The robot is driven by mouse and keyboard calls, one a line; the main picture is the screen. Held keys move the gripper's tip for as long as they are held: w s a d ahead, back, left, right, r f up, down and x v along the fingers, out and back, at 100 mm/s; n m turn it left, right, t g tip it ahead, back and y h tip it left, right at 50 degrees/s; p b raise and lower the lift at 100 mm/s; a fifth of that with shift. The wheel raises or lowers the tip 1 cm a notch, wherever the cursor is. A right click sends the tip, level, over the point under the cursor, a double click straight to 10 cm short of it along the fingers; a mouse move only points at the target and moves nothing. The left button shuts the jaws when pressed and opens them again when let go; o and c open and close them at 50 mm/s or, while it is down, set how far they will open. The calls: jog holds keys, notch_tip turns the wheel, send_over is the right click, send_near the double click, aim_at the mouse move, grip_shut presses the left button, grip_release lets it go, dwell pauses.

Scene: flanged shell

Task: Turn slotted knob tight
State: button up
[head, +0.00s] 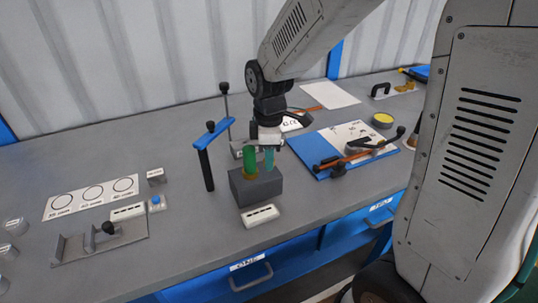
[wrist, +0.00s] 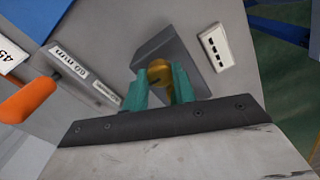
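The slotted knob (wrist: 158,72) is brass-coloured, with a dark slot across its face. It stands at a dark grey block (head: 256,188), which also shows in the wrist view (wrist: 190,55). My gripper (wrist: 160,82) points down at the block, its two teal fingers on either side of the knob. No gap shows between the fingertips and the knob in the wrist view, so it looks shut on it. In the head view my gripper (head: 259,163) is right over the block, and its fingers hide most of the knob.
A blue-topped post (head: 207,160) stands close left of the block. A small white label block (head: 260,215) lies in front. A blue board (head: 325,160) with an orange-handled tool lies to the right. A metal fixture plate (head: 100,240) and a circle-marked sheet (head: 92,190) lie left.

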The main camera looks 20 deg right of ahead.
jog(key=shift+m, duration=0.4)
jog(key=m, duration=0.5)
jog(key=shift+m, duration=0.3)
jog(key=m, duration=0.5)
jog(key=shift+m, duration=0.3)
jog(key=o, duration=1)
